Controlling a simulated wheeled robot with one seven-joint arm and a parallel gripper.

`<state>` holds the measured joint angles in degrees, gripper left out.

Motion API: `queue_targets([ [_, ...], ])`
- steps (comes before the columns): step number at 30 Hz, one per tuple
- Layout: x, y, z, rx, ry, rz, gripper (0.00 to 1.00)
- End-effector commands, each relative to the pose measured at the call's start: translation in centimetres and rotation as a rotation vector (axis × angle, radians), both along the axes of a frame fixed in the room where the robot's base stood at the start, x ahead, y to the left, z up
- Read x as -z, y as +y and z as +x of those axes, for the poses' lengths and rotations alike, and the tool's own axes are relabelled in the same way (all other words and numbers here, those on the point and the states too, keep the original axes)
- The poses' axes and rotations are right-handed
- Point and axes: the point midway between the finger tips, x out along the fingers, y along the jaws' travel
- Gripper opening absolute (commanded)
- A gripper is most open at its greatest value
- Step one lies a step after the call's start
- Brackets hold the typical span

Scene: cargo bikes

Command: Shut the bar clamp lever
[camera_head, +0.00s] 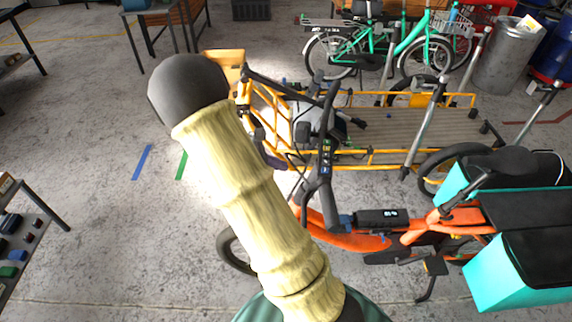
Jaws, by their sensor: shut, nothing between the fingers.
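The orange cargo bike (350,238) stands in the lower right. Its dark handlebar and stem (318,165) rise near the middle, with small displays and controls on the bar. I cannot make out a clamp lever there or tell how it stands. My arm, in a pale ribbed sleeve with a dark rounded end, crosses from the bottom middle to the upper left and covers part of the bike's front. My gripper does not show in this view.
A yellow cargo bike with a slatted deck (405,130) stands behind the handlebar. Turquoise bags (510,270) hang at the orange bike's rear. A teal bike (385,45) and a grey bin (500,60) are farther back. The concrete floor at left (100,110) is clear.

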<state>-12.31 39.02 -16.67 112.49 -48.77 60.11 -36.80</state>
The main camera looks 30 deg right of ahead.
Motion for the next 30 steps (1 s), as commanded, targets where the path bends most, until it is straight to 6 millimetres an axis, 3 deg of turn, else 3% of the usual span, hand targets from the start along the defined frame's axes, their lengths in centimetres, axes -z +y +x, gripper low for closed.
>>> queue_targets([
  [14,4.8,-6.4,-2.4,0.006,0.004,0.000,0.00],
  [19,5.7,-8.7,-3.1,0.004,0.003,0.001,0.00],
  [30,6.3,-9.8,-3.4,0.001,0.000,0.001,0.00],
])
